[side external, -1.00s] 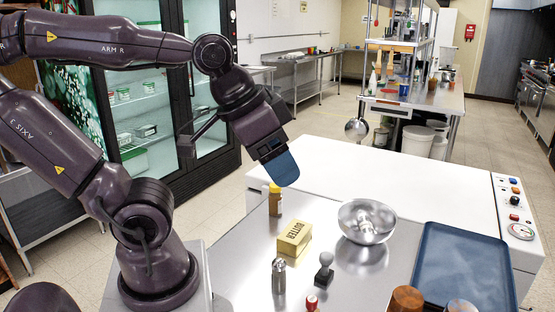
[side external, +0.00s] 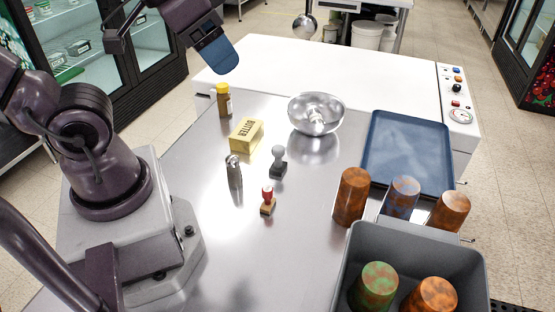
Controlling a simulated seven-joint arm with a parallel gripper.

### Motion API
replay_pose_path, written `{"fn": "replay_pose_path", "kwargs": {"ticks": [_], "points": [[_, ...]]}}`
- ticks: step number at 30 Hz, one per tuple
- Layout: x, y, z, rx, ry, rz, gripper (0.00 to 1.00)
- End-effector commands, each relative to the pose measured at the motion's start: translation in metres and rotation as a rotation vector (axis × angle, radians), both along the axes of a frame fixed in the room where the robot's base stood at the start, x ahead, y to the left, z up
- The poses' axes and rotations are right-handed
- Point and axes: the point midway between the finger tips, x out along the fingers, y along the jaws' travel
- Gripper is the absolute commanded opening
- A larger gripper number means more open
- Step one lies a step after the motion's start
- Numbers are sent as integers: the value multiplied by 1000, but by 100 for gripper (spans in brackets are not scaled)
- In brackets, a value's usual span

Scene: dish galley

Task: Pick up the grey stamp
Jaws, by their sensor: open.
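The grey stamp (side external: 278,164) stands upright on the steel counter, its round knob above a dark base. It is just right of the butter box (side external: 246,135) and in front of the metal bowl (side external: 316,113). A second stamp with a red handle (side external: 267,200) stands nearer the camera. My gripper (side external: 220,57) is at the upper left, raised over the far end of the counter, well away from the grey stamp. It is open. Its blue finger side faces the camera, and the gap between the fingers is hidden. I see nothing held in it.
A metal shaker (side external: 234,178) stands close left of the grey stamp. A yellow-capped bottle (side external: 223,101) is at the back left. A blue tray (side external: 408,150), several mottled cups (side external: 352,197) and a grey bin (side external: 362,249) fill the right.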

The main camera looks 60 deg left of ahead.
Motion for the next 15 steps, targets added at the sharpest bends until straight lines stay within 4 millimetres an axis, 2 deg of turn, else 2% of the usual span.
{"fn": "replay_pose_path", "kwargs": {"ticks": [1,2,11,15], "points": [[0,0,0,0,0,0,65],[0,0,0,0,0,0,60],[1,0,-1,4,6,-3,60],[9,3,-8,43,87,-35,60]]}}
